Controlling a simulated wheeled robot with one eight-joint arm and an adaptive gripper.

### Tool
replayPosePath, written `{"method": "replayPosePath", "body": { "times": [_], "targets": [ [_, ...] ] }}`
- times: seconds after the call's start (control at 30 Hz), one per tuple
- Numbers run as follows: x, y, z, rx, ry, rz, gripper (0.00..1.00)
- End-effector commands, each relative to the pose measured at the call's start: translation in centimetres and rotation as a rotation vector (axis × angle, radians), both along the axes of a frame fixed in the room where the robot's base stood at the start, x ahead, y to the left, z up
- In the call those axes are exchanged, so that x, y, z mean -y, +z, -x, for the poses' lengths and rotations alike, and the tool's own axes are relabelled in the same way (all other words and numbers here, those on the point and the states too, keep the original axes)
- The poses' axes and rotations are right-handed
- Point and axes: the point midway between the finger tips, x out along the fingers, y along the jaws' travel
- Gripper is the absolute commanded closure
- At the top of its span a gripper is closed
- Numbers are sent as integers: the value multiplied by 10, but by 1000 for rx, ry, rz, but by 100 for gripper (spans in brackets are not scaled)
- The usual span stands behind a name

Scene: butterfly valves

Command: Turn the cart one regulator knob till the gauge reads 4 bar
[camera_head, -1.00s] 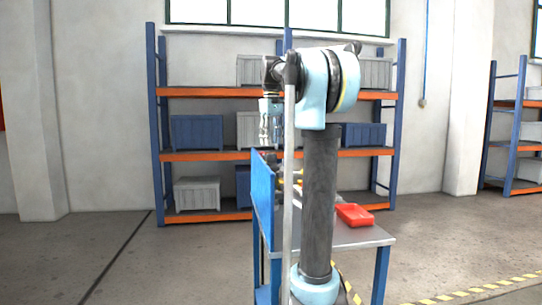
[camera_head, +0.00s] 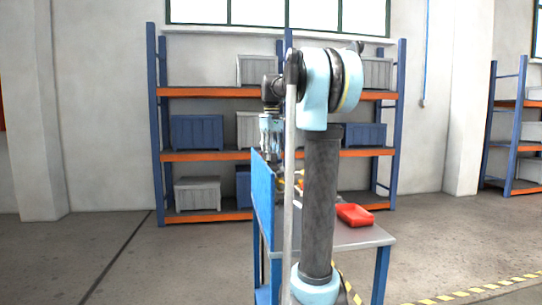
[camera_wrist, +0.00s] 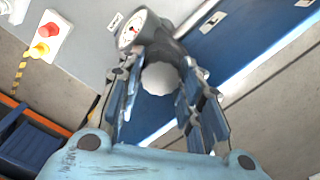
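A pale round regulator knob (camera_wrist: 160,78) shows in the wrist view, on a dark body with a white-faced gauge (camera_wrist: 132,30) beside it. The gauge face is small and tilted, so I cannot read its value. My gripper (camera_wrist: 163,80) is open, with one finger on each side of the knob. I cannot tell whether either finger touches it. In the head view, my gripper (camera_head: 272,155) points down at the blue panel (camera_head: 263,195) of the cart. The knob and gauge cannot be made out there.
The cart's grey top (camera_head: 350,237) carries a red tray (camera_head: 355,214). In the wrist view, a white plate (camera_wrist: 47,38) with red and yellow buttons is at the upper left. Shelves (camera_head: 215,157) with crates stand behind. The floor at left is clear.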

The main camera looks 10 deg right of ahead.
Motion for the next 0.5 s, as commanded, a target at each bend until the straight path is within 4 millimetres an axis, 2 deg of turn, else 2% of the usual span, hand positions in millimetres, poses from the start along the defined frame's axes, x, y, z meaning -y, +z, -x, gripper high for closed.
{"method": "replayPosePath", "body": {
  "times": [0.23, 0.5],
  "targets": [
    [1, 0, 0, 1, -45, 1, 90],
    [1, 0, 0, 0, -237, 1, 90]
  ]
}}
